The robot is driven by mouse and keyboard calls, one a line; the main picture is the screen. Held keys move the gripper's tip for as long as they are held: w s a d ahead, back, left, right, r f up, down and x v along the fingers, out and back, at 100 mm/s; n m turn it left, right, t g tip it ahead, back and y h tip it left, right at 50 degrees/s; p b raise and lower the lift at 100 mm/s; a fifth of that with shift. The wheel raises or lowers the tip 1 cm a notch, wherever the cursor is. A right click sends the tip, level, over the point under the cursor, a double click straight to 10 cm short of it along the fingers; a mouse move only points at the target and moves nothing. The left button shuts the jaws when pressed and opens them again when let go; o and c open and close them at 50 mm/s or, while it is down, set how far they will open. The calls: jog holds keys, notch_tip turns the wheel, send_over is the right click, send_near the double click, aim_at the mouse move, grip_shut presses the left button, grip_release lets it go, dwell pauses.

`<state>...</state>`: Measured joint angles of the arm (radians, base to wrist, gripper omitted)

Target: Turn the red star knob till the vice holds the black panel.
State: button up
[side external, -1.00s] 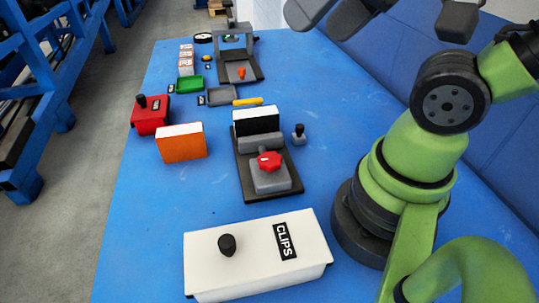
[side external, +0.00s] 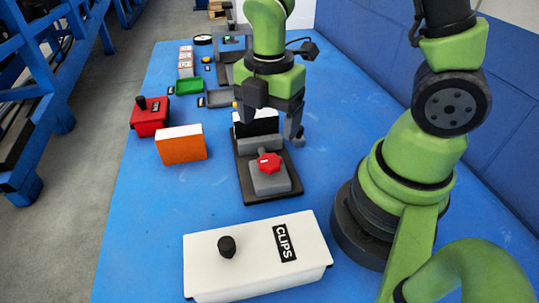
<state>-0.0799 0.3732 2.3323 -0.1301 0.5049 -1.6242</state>
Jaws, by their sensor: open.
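The red star knob (side external: 269,163) sits on the near end of the grey vice (side external: 268,182), which stands on a dark base plate. The black panel (side external: 257,128) stands upright at the far side of the vice's grey jaw, its white top edge partly hidden by my gripper. I cannot tell whether the jaw touches it. My gripper (side external: 271,122) is open, pointing down over the panel end of the vice. One finger is in front of the panel's top and the other is to its right. It is beyond the knob and apart from it.
An orange block (side external: 181,145) and a red box with a black knob (side external: 150,117) are left of the vice. A white CLIPS box (side external: 258,258) stands in front. A green tray (side external: 189,87) and a grey tray (side external: 221,97) lie farther back.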

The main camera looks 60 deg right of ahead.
aim_at(269, 160)
notch_tip(269, 160, down, 9)
dwell(0.4)
jog(key=c, duration=0.9)
